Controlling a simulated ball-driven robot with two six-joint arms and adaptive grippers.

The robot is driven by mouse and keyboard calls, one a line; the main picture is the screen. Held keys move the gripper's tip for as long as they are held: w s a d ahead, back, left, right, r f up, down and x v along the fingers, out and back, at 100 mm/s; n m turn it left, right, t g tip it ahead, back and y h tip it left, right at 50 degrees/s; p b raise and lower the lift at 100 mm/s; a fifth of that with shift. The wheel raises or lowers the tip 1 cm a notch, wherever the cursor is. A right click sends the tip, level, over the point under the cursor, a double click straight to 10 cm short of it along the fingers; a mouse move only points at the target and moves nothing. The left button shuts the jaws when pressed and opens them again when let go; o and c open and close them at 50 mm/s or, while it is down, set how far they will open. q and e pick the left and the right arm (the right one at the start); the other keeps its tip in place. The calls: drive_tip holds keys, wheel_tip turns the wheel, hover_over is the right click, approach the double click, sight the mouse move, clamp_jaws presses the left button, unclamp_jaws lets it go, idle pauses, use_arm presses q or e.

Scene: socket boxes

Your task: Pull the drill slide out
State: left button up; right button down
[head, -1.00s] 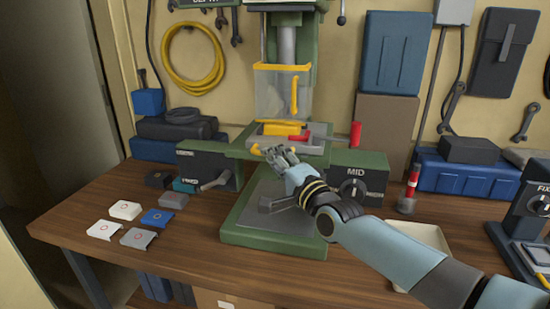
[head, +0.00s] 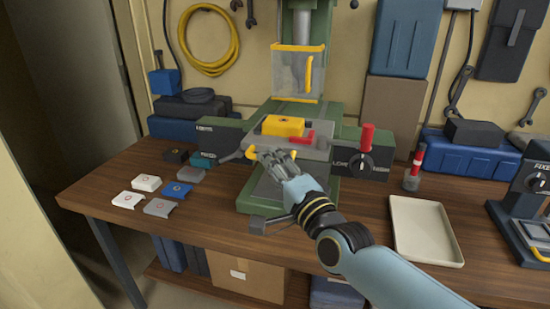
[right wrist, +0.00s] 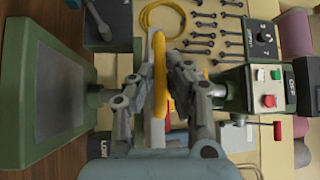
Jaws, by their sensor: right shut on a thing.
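The green drill press (head: 306,108) stands on the bench against the wall. Its grey slide (head: 262,140) sticks out at the front, carrying a yellow block (head: 283,126) and a red clamp lever (head: 303,138). My right gripper (head: 270,158) is at the slide's front edge, shut on the yellow handle (head: 250,153), mostly hidden by the fingers. In the right wrist view the yellow handle (right wrist: 159,75) runs between the two fingers. The clear guard (head: 298,72) with yellow edges hangs above and behind the yellow block. My left gripper is not in view.
A cream tray (head: 455,261) lies right of my right arm. A red-topped tool (head: 417,165) stands behind it. Several small white, grey and blue covers (head: 177,190) lie at the left. A dark fixture (head: 530,205) stands at the far right.

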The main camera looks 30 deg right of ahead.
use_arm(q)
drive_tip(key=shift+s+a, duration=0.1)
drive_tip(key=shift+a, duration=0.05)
use_arm(e)
drive_tip(key=c, duration=1.6)
unclamp_jaws()
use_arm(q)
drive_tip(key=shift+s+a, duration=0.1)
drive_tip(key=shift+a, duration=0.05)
use_arm(e)
drive_tip(key=s, duration=0.4)
drive_tip(key=s+f, duration=0.1)
drive_tip(key=s, duration=0.7)
drive_tip(key=shift+a+f, duration=0.3)
drive_tip(key=shift+a, duration=0.05)
drive_tip(key=shift+w, duration=0.1)
